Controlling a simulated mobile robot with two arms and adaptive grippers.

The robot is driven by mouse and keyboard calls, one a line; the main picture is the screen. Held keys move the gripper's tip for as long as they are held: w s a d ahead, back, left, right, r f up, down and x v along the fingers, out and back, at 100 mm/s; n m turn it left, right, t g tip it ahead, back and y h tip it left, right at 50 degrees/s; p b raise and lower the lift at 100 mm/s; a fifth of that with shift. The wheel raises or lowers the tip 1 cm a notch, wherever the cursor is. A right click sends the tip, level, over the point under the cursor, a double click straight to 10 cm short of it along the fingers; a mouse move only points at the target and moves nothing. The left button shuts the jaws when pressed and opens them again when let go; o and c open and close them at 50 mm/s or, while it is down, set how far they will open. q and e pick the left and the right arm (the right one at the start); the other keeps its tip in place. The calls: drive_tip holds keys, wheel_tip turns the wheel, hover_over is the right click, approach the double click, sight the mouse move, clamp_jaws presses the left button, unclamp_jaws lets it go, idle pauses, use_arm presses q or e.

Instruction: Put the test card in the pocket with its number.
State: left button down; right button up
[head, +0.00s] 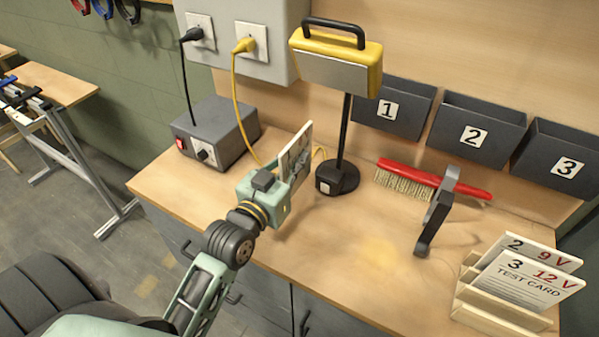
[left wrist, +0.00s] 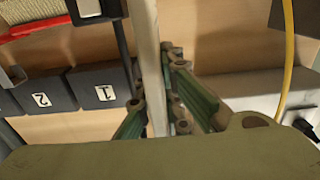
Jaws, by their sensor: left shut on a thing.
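My left gripper (head: 284,188) is shut on a pale test card (head: 302,142), held upright above the bench beside the lamp. In the left wrist view the card (left wrist: 151,60) shows as a thin strip between the green fingers (left wrist: 165,105). Its number cannot be read. Three dark wall pockets hang at the back: pocket 1 (head: 412,118), pocket 2 (head: 498,146) and pocket 3 (head: 542,160). Pocket 1 (left wrist: 122,92) and pocket 2 (left wrist: 57,98) also show in the left wrist view. No card shows in the pockets. My right gripper is not in view.
A wooden rack (head: 478,303) at the right holds card 2 (head: 553,255) and card 3 (head: 525,287). A yellow lamp (head: 358,62), a red-handled brush (head: 405,181), a dark bracket-like thing (head: 436,215) and a grey box (head: 216,132) stand about the bench. The bench's front middle is clear.

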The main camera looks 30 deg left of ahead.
sight(297, 189)
use_arm(q)
drive_tip(key=shift+f, duration=1.75)
drive_tip(key=c, duration=1.9)
unclamp_jaws()
drive_tip(key=shift+r, duration=0.1)
